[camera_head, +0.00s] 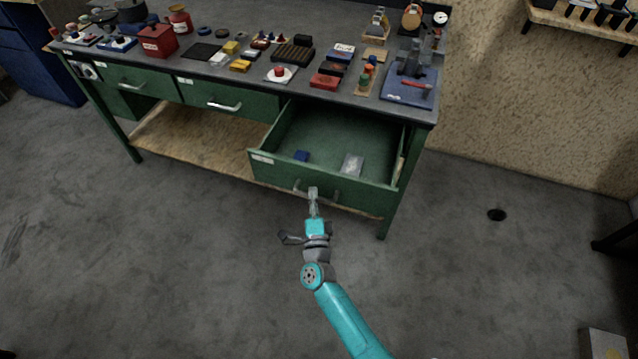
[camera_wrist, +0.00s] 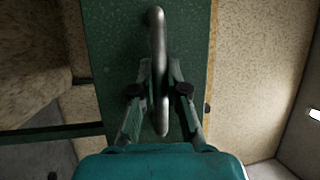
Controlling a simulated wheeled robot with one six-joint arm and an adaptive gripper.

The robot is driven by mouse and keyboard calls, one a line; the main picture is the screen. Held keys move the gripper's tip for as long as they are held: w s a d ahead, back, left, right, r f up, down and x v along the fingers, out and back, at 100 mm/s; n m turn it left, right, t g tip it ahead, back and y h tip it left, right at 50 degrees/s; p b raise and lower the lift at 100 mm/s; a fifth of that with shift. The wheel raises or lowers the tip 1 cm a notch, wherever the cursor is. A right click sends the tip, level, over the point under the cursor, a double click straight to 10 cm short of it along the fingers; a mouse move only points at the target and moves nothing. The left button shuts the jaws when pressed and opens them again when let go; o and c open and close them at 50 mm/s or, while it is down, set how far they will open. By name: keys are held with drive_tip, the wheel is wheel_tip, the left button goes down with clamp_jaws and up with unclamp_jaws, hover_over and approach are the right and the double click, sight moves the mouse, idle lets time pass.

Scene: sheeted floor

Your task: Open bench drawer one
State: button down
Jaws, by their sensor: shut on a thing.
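A green bench drawer (camera_head: 320,180) at the right end of the workbench is pulled well out. A small blue item (camera_head: 301,156) and a pale flat item (camera_head: 352,164) lie inside it. My gripper (camera_head: 313,192) is at the front of this drawer. In the wrist view my gripper (camera_wrist: 160,90) is shut on the silver bar handle (camera_wrist: 158,35), with a finger on each side of it. Two other drawers, the middle one (camera_head: 232,101) and the left one (camera_head: 138,82), are closed. I cannot read the drawer labels.
The dark bench top (camera_head: 300,50) carries many small tools, boxes and parts. A wooden lower shelf (camera_head: 190,140) runs under the bench. The concrete floor (camera_head: 180,260) in front is clear.

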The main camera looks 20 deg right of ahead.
drive_tip(key=s+a, duration=0.4)
drive_tip(key=s, duration=0.1)
drive_tip(key=shift+s, duration=0.25)
drive_tip(key=c, duration=1.2)
unclamp_jaws()
drive_tip(key=v, duration=1.2)
drive_tip(key=shift+f, duration=0.15)
drive_tip(key=s+d+r+n+g+y, duration=0.1)
drive_tip(key=s+d+r+n, duration=0.2)
drive_tip(key=s, duration=0.7)
drive_tip(key=s+d+r+n+g+y, duration=0.2)
drive_tip(key=s+d+r+n, duration=0.2)
drive_tip(key=s+r+n, duration=0.3)
drive_tip(key=s+d+r+n+g+y, duration=0.1)
drive_tip(key=s+d+r+n, duration=0.3)
drive_tip(key=s+n, duration=0.5)
drive_tip(key=shift+s+d+r+n+g, duration=0.15)
drive_tip(key=shift+s+r, duration=0.2)
drive_tip(key=shift+s, duration=0.45)
drive_tip(key=shift+s+a+r+n+g, duration=0.1)
drive_tip(key=shift+s+r, duration=0.25)
drive_tip(key=shift+s, duration=0.45)
drive_tip(key=shift+s+d+r+n+g, duration=0.15)
drive_tip(key=shift+s+r, duration=0.25)
drive_tip(key=shift+s, duration=0.4)
